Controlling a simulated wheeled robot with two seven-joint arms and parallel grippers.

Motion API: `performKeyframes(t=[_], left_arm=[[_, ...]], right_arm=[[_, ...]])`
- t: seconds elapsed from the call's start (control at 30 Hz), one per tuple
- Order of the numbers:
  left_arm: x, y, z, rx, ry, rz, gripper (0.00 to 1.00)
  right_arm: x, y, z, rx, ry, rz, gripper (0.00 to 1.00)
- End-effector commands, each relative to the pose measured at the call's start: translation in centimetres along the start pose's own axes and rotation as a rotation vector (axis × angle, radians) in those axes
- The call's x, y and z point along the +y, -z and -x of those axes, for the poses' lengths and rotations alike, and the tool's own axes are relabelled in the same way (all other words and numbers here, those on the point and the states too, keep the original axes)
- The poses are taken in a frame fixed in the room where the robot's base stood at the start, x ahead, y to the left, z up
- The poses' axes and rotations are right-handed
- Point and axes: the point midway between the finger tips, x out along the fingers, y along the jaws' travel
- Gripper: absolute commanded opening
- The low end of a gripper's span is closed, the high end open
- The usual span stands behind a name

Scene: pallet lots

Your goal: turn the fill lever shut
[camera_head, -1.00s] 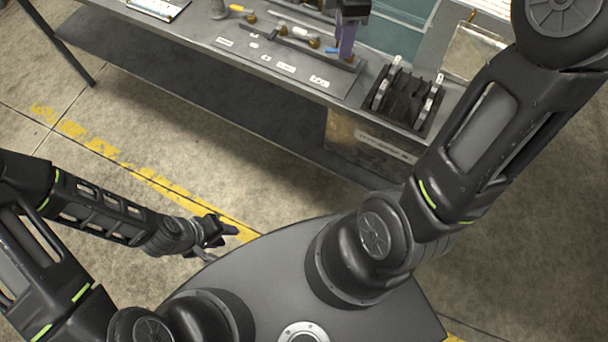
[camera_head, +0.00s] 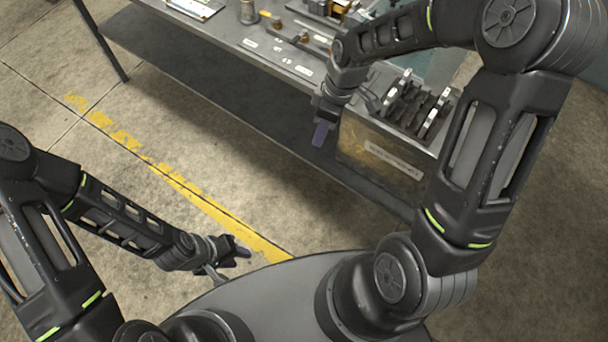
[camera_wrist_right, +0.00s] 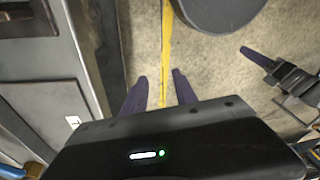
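A panel on the bench carries several small levers and knobs (camera_head: 277,22) beside white labels. I cannot read the labels or tell which is the fill lever, and my right arm covers part of this area. My right gripper (camera_head: 322,132) hangs in front of the bench edge, fingers down, apart from the panel. In the right wrist view its two fingers (camera_wrist_right: 160,92) stand apart with only floor between them, so it is open and empty. My left gripper (camera_head: 238,250) is low over the floor, away from the bench; its opening is unclear.
The bench (camera_head: 225,40) runs across the top. A black rack with metal plates (camera_head: 416,108) stands on its right part. A metal cup (camera_head: 247,12) and clipboard (camera_head: 196,7) sit at the back left. Open floor with a yellow line (camera_head: 190,192) lies before the bench.

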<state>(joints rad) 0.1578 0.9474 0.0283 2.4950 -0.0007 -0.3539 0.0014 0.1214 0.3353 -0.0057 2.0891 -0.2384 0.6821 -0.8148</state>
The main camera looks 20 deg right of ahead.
Motion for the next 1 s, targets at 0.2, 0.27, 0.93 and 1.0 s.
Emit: performKeyframes(t=[0.2,0.27,0.93,1.0], left_arm=[[0.0,0.0,-0.1,0.0,0.0,0.0,0.34],[0.0,0.0,-0.1,0.0,0.0,0.0,0.34],[-0.1,0.0,-0.1,0.0,0.0,0.0,0.34],[-0.1,0.0,-0.1,0.0,0.0,0.0,0.34]], right_arm=[[-2.1,0.6,-4.3,0.03,0.031,-0.113,0.34],[-2.8,0.7,-5.5,0.038,0.04,-0.148,0.34],[-6.3,1.0,-10.8,0.079,0.077,-0.342,0.34],[-6.3,1.0,-10.8,0.079,0.077,-0.341,0.34]])
